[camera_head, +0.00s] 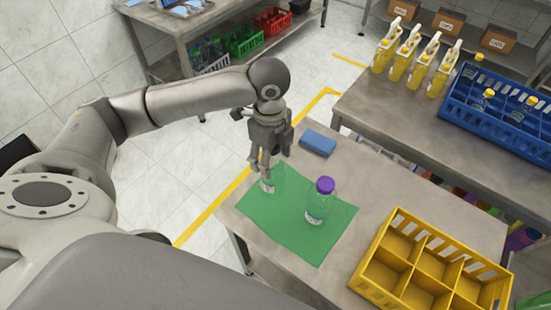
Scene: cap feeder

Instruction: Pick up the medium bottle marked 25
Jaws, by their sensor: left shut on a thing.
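My left gripper (267,166) points down over the back left part of a green mat (288,240) on the near table. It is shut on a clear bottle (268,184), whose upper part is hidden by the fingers. The bottle's lower part shows at the mat. A second clear bottle (318,207) with a purple cap stands upright on the mat, to the right of the gripper and apart from it. No number is readable on either bottle. My right gripper is not in view.
A yellow divided crate (395,214) stands at the table's right, its visible compartments empty. A blue block (318,143) lies behind the mat. On the back table stand several yellow bottles (409,52) and a blue crate (461,98) with bottles. Another table (178,22) stands at the back left.

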